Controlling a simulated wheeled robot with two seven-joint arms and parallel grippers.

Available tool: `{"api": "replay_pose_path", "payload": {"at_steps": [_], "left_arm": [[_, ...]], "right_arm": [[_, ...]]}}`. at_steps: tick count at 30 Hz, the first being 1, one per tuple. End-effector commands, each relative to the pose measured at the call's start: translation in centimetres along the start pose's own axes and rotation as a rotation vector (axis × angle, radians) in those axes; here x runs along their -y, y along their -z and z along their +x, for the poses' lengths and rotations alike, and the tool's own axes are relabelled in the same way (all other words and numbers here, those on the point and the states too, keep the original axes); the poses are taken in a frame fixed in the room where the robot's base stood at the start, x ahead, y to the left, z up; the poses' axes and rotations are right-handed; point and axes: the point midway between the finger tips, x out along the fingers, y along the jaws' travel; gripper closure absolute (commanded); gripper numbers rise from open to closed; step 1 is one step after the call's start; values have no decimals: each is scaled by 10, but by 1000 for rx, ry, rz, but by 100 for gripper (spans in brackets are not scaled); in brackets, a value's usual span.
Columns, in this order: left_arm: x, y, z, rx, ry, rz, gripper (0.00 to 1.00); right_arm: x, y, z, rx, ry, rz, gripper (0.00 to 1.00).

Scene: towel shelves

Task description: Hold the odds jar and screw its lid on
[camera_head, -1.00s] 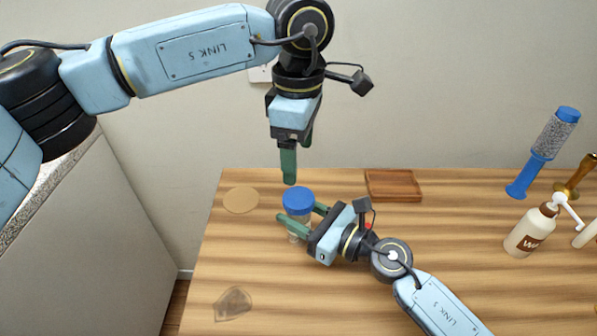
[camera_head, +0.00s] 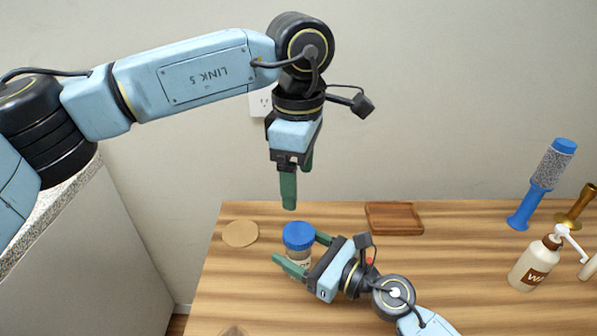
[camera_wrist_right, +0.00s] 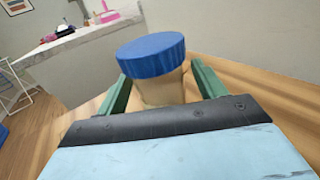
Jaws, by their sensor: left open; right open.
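The odds jar (camera_head: 299,258) stands upright on the table, a clear jar with a tan label band partly hidden by a finger. Its blue lid (camera_head: 298,235) sits on its mouth; whether it is threaded, I cannot tell. My right gripper (camera_head: 299,249) is open, with one green finger on each side of the jar below the lid. In the right wrist view the blue lid (camera_wrist_right: 152,55) and jar body (camera_wrist_right: 162,90) show between the two fingers. My left gripper (camera_head: 292,190) hangs open and empty, pointing down above the lid and apart from it.
A round tan disc (camera_head: 240,233) lies left of the jar. A brown wooden tray (camera_head: 394,204) lies behind, to the right. The table's left edge is near.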

Motion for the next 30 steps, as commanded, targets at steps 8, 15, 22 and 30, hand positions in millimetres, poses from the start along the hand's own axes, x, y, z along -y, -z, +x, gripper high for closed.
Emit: {"api": "replay_pose_path", "payload": {"at_steps": [8,15,22,30], "left_arm": [[0,0,3,0,0,0,23],[0,0,12,0,0,0,23],[0,0,18,0,0,0,23],[0,0,19,0,0,0,23]], "right_arm": [[0,2,-38,-4,1,0,30],[0,3,-92,-4,1,1,30],[0,2,-126,-2,1,1,30],[0,0,-134,0,-1,0,30]]}}
